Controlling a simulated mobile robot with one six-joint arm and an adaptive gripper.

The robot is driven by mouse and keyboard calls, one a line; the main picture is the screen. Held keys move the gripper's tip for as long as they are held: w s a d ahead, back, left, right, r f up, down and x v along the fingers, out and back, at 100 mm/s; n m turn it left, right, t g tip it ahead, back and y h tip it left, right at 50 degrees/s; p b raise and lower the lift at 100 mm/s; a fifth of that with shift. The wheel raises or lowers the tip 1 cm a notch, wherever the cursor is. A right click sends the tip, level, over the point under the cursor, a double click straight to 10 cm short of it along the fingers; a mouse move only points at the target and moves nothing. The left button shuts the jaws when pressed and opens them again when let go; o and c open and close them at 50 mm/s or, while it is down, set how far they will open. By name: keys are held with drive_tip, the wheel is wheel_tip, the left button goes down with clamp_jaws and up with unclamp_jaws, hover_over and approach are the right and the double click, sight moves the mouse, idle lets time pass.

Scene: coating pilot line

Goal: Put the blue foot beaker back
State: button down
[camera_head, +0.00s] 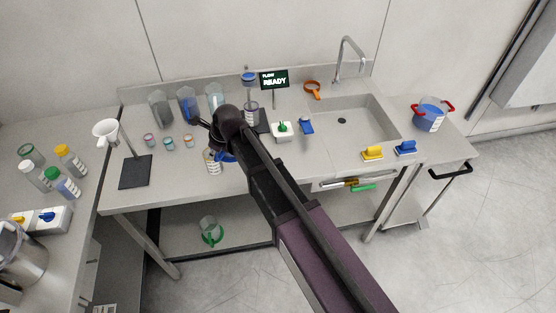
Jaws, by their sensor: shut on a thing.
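My gripper (217,148) is over the front middle of the steel bench, seen from above and largely hidden by my own arm. It is shut on the blue foot beaker (228,157), of which mainly a blue part shows beside the arm. A bottle with a white label (213,165) shows right at the gripper, and I cannot tell whether they touch. Tall clear vessels stand at the back left of the bench: a greyish one (161,110), one with blue in it (187,105) and a pale one (215,97).
Small jars (168,143) and a funnel stand (135,172) are left of my gripper. A scale-like white box (283,131), a READY sign (274,80) and a sink (345,120) are to the right. A green-footed beaker (210,230) is on the lower shelf.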

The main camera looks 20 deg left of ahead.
drive_tip(key=shift+w+d, duration=0.1)
drive_tip(key=w+d+f+m+b, duration=0.1)
drive_tip(key=d+f+b, duration=0.2)
drive_tip(key=d, duration=1)
drive_tip(key=w+d+f+m+t+b, duration=0.1)
drive_tip(key=d+f+b, duration=0.3)
drive_tip(key=d, duration=0.9)
drive_tip(key=shift+w+d, duration=0.25)
drive_tip(key=shift+w, duration=0.15)
drive_tip(key=shift+w+a, duration=0.1)
drive_tip(key=w+a+f+b, duration=0.1)
drive_tip(key=w+a, duration=0.6)
drive_tip(key=a, duration=0.5)
drive_tip(key=shift+w+a, duration=0.2)
drive_tip(key=shift+w, duration=0.05)
drive_tip(key=shift+f, duration=0.1)
